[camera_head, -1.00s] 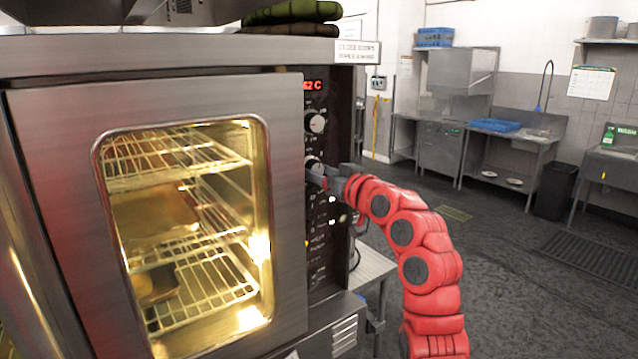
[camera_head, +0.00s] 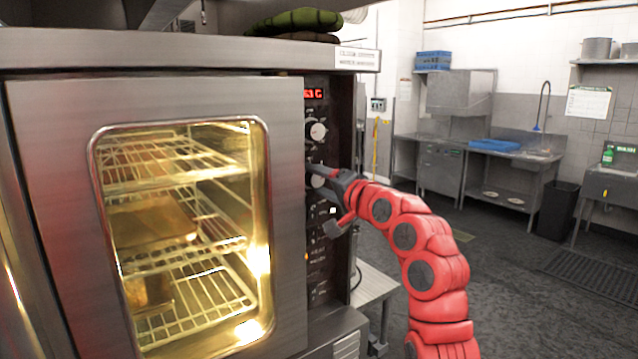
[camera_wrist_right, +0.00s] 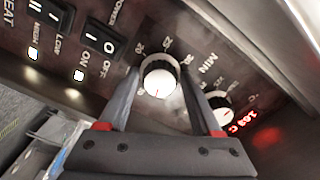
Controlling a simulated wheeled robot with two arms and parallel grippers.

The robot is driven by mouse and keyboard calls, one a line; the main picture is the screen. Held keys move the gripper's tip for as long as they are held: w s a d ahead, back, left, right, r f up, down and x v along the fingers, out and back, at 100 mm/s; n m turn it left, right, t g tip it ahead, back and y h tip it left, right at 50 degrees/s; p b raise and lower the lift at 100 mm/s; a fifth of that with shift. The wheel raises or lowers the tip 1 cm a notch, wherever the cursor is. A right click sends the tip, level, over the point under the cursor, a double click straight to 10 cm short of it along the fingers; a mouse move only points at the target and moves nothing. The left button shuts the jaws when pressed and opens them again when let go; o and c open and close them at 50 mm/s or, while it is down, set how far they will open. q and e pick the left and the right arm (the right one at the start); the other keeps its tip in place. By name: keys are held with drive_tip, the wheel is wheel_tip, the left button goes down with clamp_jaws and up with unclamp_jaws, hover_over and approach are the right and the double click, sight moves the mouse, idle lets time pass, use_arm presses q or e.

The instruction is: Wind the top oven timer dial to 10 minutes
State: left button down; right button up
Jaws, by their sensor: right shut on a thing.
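The timer dial (camera_wrist_right: 159,79) is a round white-faced knob with a dark rim, ringed by minute numbers such as 20 and 25, with "MIN" beside it. In the head view the dial (camera_head: 317,181) is the lower large knob on the oven's dark control panel (camera_head: 318,255), partly covered by my gripper. My right gripper (camera_head: 316,172) is shut on it, with one finger on either side in the wrist view. A small mark shows on the dial's face; its exact setting is not readable. My left gripper is not in view.
A second white knob (camera_head: 316,131) sits above, under the red temperature display (camera_head: 314,94). Rocker switches (camera_wrist_right: 101,40) lie on the dial's other side. The glass oven door (camera_head: 180,230) is shut. Folded cloths (camera_head: 296,20) lie on top. Open floor is to the right.

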drive_tip(key=m+p, duration=0.1)
drive_tip(key=m, duration=0.3)
drive_tip(key=shift+m, duration=0.4)
idle(0.4)
drive_tip(key=o, duration=1.2)
drive_tip(key=shift+c, duration=0.2)
drive_tip(key=b+v, duration=0.4)
drive_tip(key=v, duration=1.3)
drive_tip(key=shift+d, duration=0.15)
